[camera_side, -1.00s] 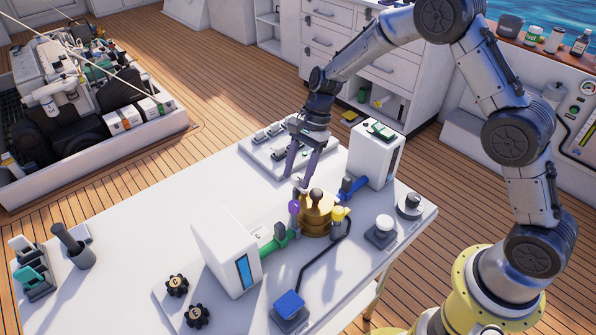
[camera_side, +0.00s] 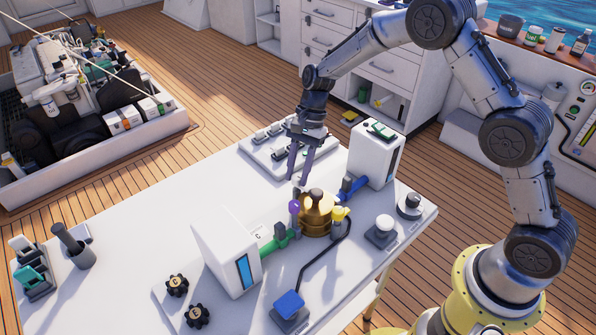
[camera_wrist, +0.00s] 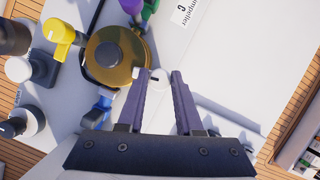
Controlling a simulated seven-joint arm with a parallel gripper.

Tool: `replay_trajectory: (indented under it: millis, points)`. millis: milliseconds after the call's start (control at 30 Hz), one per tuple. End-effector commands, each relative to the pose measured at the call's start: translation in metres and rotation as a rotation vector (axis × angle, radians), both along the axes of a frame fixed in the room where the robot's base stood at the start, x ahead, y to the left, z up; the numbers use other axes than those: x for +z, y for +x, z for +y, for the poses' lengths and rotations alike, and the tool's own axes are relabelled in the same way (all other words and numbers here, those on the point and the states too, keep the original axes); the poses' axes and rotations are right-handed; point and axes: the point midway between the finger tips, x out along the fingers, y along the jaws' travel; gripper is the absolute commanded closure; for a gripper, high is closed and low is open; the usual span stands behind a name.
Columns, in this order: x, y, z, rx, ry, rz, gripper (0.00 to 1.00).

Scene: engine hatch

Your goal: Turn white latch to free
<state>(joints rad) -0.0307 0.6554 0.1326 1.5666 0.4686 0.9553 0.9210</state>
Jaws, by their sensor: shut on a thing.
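The white latch (camera_wrist: 157,77) sits at the edge of the round brass housing (camera_wrist: 116,55). In the side view the brass housing (camera_side: 316,218) stands on the white table, and the latch is mostly hidden by the fingertips. My gripper (camera_wrist: 160,82) points down with one finger on each side of the latch, shut on its small white body. In the side view my gripper (camera_side: 297,182) is just behind the housing, low over the table.
A purple latch (camera_side: 294,207) and a yellow latch (camera_side: 340,213) sit around the housing. A green pipe (camera_side: 275,244) and a blue pipe (camera_side: 352,187) run to white boxes on either side. The table's left part is mostly clear.

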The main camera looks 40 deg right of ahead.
Motion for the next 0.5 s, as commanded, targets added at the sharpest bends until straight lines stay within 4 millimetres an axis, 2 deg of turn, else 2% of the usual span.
replay_trajectory:
  millis: [500]
  points:
    - [0.0010,0.0026,0.0014,0.490,0.000,-0.002,1.00]
